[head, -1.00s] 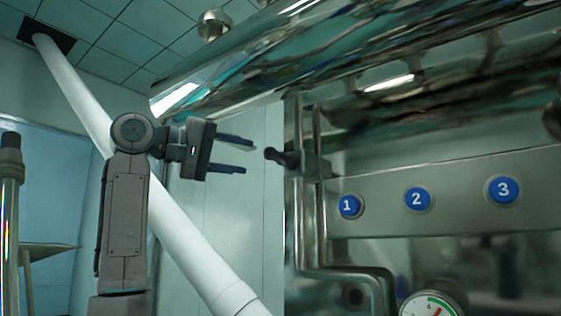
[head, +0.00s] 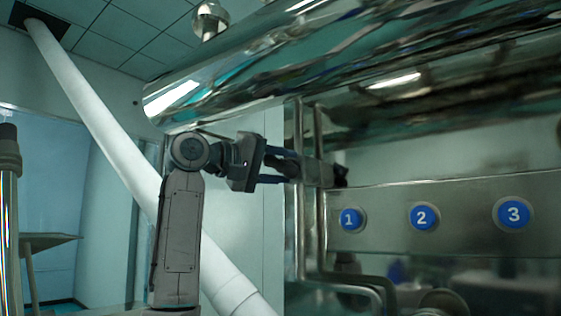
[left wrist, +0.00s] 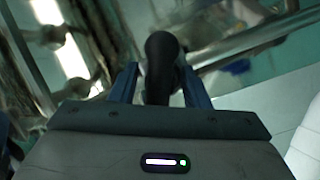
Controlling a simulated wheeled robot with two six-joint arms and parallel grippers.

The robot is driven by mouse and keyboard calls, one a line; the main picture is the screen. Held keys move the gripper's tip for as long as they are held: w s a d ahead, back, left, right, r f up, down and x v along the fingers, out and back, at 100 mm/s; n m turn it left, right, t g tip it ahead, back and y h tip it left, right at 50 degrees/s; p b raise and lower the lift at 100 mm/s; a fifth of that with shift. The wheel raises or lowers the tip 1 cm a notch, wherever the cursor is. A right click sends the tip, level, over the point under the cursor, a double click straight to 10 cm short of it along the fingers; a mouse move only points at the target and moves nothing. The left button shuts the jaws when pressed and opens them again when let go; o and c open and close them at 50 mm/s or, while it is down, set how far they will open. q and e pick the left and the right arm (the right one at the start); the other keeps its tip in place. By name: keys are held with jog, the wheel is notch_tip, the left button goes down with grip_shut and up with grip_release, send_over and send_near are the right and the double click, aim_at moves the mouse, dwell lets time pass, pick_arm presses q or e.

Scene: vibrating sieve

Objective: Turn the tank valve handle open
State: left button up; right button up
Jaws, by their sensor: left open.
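The valve (head: 318,173) sits on the vertical steel pipes in the head view. Its black handle (left wrist: 161,60) shows in the left wrist view, standing between the two blue fingers. My left gripper (head: 288,168) is open at the left side of the valve, with the fingers on either side of the handle. In the left wrist view the gripper (left wrist: 160,88) shows a narrow space beside the handle; contact is hard to tell. In the head view the fingers largely hide the handle. My right gripper is not in view.
A shiny steel tank (head: 330,70) hangs above the valve. A metal panel (head: 460,200) with blue numbered buttons (head: 422,216) lies to the right. A thick white pipe (head: 92,118) slants down behind my left arm. Steel pipes (head: 296,225) run below the valve.

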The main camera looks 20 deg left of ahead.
pick_arm(q)
jog(key=shift+c, duration=0.2)
grip_shut()
jog(key=shift+m, duration=0.3)
jog(key=shift+m+g+y, duration=0.3)
jog(key=shift+m+y, duration=0.1)
jog(key=shift+m, duration=0.4)
jog(key=m+y, duration=0.1)
jog(key=m, duration=0.2)
jog(key=shift+d, duration=0.1)
jog(key=m+y, duration=0.3)
jog(key=m, duration=0.1)
jog(key=shift+g, duration=0.3)
jog(key=shift+m, duration=0.3)
